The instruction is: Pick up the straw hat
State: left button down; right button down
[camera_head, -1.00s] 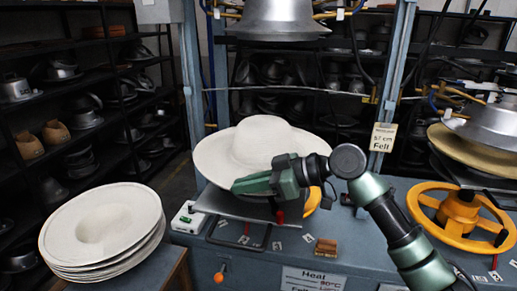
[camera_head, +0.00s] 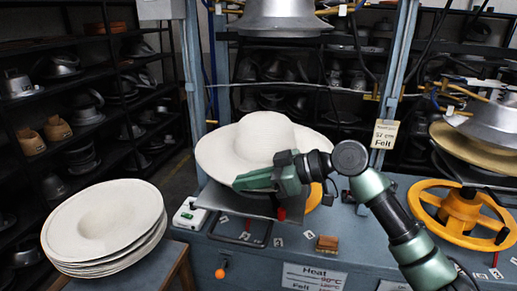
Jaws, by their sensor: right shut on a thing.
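A cream straw hat (camera_head: 264,132) with a wide brim sits tilted at the press in the middle of the head view, above a dark metal plate. My right gripper (camera_head: 243,181) reaches in from the right and is shut on the front of the hat's brim. The gripper hides part of the brim's lower front. My left gripper is not in view.
A stack of cream hat blanks (camera_head: 103,228) stands on a stool at the lower left. The upper metal mould (camera_head: 280,18) hangs above the hat. A yellow handwheel (camera_head: 458,214) is at the right, and blue-grey posts (camera_head: 194,84) flank the press.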

jog(key=shift+r, duration=0.1)
jog(key=shift+w+r, duration=0.1)
jog(key=shift+r, duration=0.45)
notch_tip(320, 180, up, 18)
jog(key=b, duration=0.4)
jog(key=f, duration=0.4)
jog(key=d+f+n+g+p, duration=0.1)
jog(key=f, duration=0.3)
jog(key=f+n+g+p, duration=0.1)
jog(key=f, duration=0.2)
jog(key=shift+d+f, duration=0.35)
jog(key=shift+f, duration=0.05)
notch_tip(320, 180, up, 7)
jog(key=s+p, duration=0.2)
jog(key=p, duration=0.1)
jog(key=shift+a+f+p, duration=0.15)
jog(key=shift+a+p, duration=0.2)
jog(key=shift+p, duration=0.05)
jog(key=shift+s, duration=0.15)
